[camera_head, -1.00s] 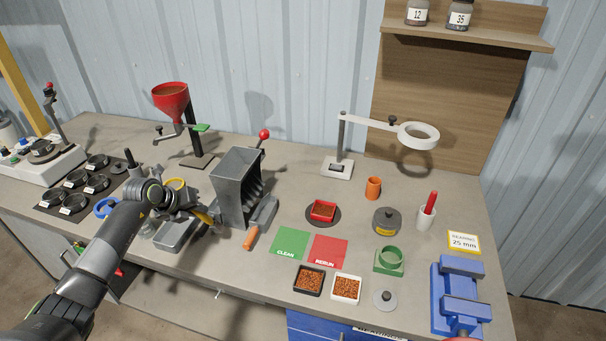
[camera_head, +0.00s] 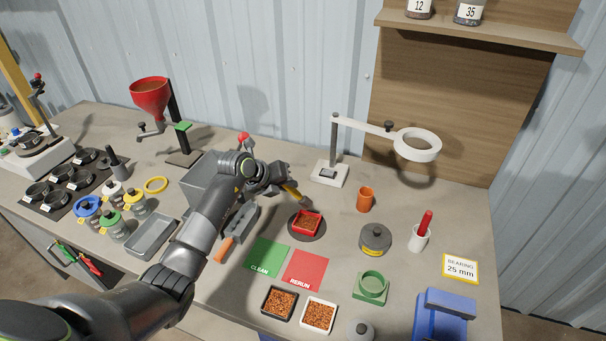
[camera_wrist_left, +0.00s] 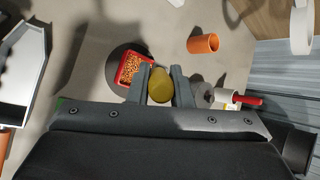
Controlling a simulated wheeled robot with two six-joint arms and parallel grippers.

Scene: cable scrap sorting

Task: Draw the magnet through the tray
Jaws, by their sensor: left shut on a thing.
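The red tray (camera_head: 306,224) holds copper-brown granules and sits on a dark round base (camera_head: 318,237). It also shows in the left wrist view (camera_wrist_left: 124,71), just left of the fingers. My left gripper (camera_head: 300,192) is behind and slightly left of the tray. It is shut on a yellow rounded thing (camera_wrist_left: 161,85), which looks like the magnet's handle end. Its lower end points toward the tray's back edge; I cannot tell whether it touches the granules. My right gripper is not in view.
Green CLEAN (camera_head: 268,257) and red RERUN (camera_head: 306,270) mats lie in front of the tray. A black dish (camera_head: 279,303) and a white dish (camera_head: 319,315) of granules stand nearer. An orange cup (camera_head: 365,199) and a ring lamp (camera_head: 417,145) are to the right.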

